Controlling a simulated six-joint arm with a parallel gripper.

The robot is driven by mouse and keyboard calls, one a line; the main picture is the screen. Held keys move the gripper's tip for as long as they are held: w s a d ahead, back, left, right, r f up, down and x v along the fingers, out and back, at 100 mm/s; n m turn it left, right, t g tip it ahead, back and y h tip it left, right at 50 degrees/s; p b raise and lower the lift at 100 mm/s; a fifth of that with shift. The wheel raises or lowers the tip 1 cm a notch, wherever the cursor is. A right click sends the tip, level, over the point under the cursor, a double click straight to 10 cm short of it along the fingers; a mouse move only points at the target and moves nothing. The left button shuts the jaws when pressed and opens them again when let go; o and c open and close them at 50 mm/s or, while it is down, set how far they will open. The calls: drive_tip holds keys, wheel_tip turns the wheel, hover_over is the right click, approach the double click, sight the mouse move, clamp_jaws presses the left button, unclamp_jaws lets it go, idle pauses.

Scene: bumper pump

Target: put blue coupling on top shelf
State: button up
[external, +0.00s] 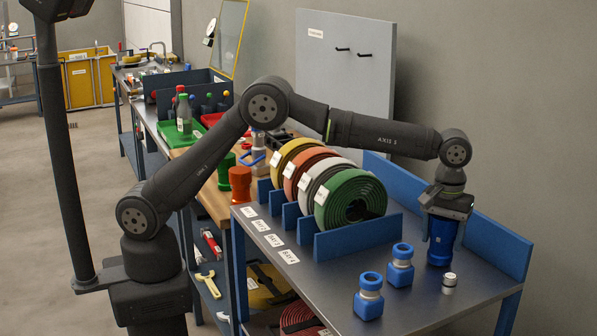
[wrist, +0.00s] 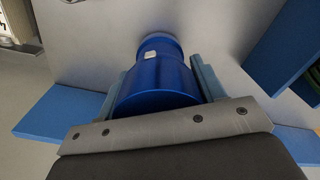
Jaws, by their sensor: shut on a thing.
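The blue coupling (external: 441,241) is a dark blue metallic cylinder at the right of the grey bench top in the external view. In the wrist view the blue coupling (wrist: 157,80) lies between the two fingers, with a small pale label on its side. My gripper (external: 443,222) points down and is shut on the coupling, which stands upright at or just above the bench top; I cannot tell whether it touches. In the wrist view my gripper (wrist: 160,85) has a pale blue-grey finger on each side of it. I cannot tell which surface is the top shelf.
Two blue-and-white fittings (external: 369,297) (external: 400,266) and a small silver cylinder (external: 449,284) stand in front of the coupling. A blue rack (external: 358,238) with coiled hoses is to its left. A blue rail (external: 497,240) edges the bench behind.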

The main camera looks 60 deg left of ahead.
drive_tip(key=shift+f, duration=0.2)
drive_tip(key=o, duration=1.2)
drive_tip(key=shift+f, duration=0.15)
wheel_tip(320, 180, up, 12)
drive_tip(key=shift+r, duration=0.15)
